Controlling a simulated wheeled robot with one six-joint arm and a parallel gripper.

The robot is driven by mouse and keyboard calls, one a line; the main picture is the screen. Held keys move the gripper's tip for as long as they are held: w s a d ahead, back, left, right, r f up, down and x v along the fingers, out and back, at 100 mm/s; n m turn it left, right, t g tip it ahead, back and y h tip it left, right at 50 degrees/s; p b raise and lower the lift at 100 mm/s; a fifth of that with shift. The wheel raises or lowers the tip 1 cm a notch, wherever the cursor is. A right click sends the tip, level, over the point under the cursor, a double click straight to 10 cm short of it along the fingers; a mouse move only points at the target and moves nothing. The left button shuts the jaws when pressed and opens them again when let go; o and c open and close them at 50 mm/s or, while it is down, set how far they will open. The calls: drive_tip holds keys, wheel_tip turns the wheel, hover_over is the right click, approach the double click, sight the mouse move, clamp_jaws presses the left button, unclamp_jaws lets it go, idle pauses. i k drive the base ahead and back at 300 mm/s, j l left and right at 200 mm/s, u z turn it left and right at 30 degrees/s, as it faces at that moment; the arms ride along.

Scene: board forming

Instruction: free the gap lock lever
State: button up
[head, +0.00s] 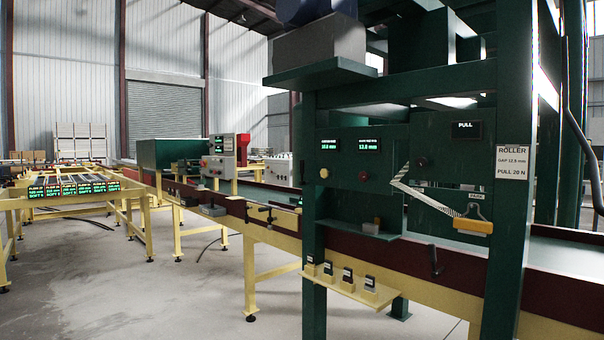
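The roller station is a dark green frame (499,255) at the right, with a sign (513,162) reading ROLLER, a gap of about 12.5 mm and PULL 20 N. A small dark lever (435,262) hangs on the maroon rail below the panel; no label on it is readable, so I cannot tell if it is the gap lock lever. A yellow knob (324,173), a dark red knob (363,176) and a dark knob (422,162) sit on the green panel. My gripper is not in view.
A pale strip (430,201) slants across the panel to a yellow block (473,226). Two gap displays (369,144) and a PULL display (467,130) are lit. A yellow shelf (345,290) with several small blocks juts out below. The floor (170,285) at front left is clear.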

sight(301, 161)
drive_tip(key=i, duration=0.75)
drive_tip(key=i+j, duration=0.15)
drive_tip(key=i, duration=0.6)
drive_tip(key=i+z, duration=0.1)
drive_tip(key=i, duration=0.7)
drive_tip(key=j, duration=0.05)
